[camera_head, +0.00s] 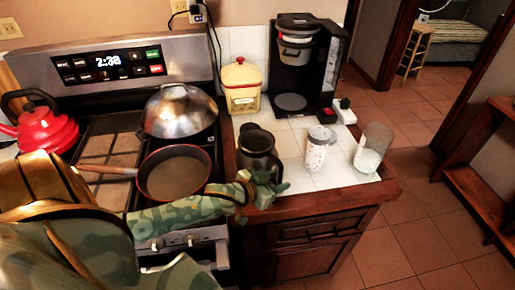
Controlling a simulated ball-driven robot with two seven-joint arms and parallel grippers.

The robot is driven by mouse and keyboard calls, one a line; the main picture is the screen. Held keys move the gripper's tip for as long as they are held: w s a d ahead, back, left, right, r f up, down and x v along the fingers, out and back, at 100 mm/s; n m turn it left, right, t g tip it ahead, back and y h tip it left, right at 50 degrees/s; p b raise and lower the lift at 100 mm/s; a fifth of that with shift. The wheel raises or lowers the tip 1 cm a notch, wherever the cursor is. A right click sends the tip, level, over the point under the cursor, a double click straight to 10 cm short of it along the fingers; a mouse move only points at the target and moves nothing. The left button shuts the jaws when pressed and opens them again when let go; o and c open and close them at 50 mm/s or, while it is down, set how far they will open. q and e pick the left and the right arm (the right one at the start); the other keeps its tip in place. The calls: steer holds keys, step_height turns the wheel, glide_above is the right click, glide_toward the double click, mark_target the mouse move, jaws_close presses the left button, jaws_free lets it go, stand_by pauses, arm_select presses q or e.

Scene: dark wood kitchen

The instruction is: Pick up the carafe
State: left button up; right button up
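The dark carafe (257,143) stands upright on the white tiled counter, close to the stove and the counter's front edge. My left gripper (272,182) is at the end of the green patterned arm that reaches in from the left. It is just in front of the carafe's lower part and hides some of it. I cannot tell whether it touches the carafe or how far its fingers are apart. My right gripper is not in view.
The coffee maker (304,60) stands behind, with a yellow canister (241,88) to its left. A patterned tumbler (316,152) and a clear glass (370,155) stand to the right. A pan (173,176), a domed lid (180,112) and a red kettle (45,128) are on the stove.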

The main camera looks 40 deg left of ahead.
arm_select(q)
steer(key=shift+x, duration=0.95)
jaws_close()
steer(key=shift+s, duration=0.1)
stand_by(0.5)
steer(key=shift+r, duration=0.1)
